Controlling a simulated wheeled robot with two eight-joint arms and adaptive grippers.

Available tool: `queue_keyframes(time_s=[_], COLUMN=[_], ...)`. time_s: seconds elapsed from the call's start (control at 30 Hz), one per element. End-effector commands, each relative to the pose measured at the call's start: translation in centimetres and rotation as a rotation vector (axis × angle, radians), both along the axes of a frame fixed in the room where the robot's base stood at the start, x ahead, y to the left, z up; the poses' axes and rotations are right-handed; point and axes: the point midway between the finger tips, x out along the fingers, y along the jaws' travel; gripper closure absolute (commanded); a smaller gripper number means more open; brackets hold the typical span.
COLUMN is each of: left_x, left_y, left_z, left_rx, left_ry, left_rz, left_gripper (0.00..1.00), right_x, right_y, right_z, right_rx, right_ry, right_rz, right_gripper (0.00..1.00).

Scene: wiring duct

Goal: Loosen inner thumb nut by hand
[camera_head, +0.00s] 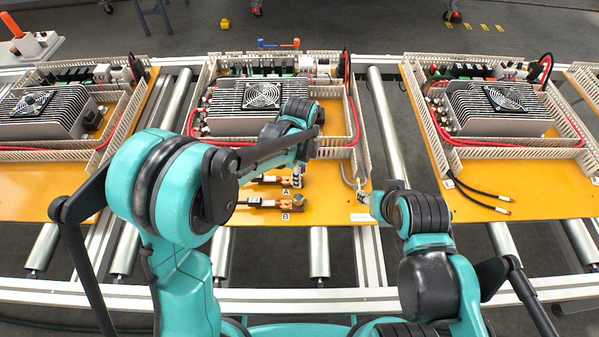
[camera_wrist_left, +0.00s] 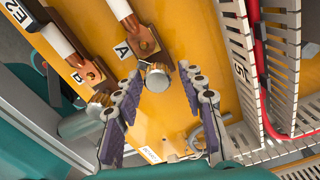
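Two copper terminals with cable ends lie on the orange board (camera_head: 240,235), beside labels A (camera_head: 285,191) and B (camera_head: 286,217). The silvery thumb nut at A (camera_wrist_left: 158,78) shows in the left wrist view between the fingertips of my left gripper (camera_wrist_left: 161,74). The fingers are spread, with visible gaps to the nut. In the head view my left gripper (camera_head: 298,176) points down over terminal A and hides its nut. The thumb nut at B (camera_head: 299,199) stands in front of it. My right gripper (camera_head: 368,198) is low at the board's right edge; its finger opening is too small to tell.
A finned grey unit with a fan (camera_head: 262,95) sits behind, inside slotted wiring duct (camera_head: 352,110) with a red cable. A grey bent hook or cable (camera_head: 348,176) is between the grippers. Similar boards stand left and right on the roller conveyor (camera_head: 320,250).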

Motion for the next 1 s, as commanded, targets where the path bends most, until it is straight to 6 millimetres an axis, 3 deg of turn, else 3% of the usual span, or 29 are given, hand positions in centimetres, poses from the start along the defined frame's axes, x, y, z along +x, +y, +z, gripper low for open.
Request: queue_keyframes(time_s=[0.1,0.2,0.57,0.67,1.0], left_x=[0.0,0.0,0.0,0.0,0.0], left_y=[0.0,0.0,0.0,0.0,0.0], left_z=[0.0,0.0,0.4,1.6,8.8], left_rx=[0.0,0.0,0.0,0.0,0.0], left_ry=[0.0,0.0,0.0,0.0,0.0], left_rz=[0.002,0.003,0.004,0.004,0.004], left_gripper=[0.6,0.36,0.36,0.36,0.36], right_x=[0.0,0.0,0.0,0.0,0.0], right_y=[0.0,0.0,0.0,0.0,0.0], right_z=[0.0,0.0,0.0,0.0,0.0], right_rx=[0.0,0.0,0.0,0.0,0.0], right_ry=[0.0,0.0,0.0,0.0,0.0], right_rz=[0.0,0.0,0.0,0.0,0.0], right_gripper=[0.6,0.6,0.6,0.6,0.6])
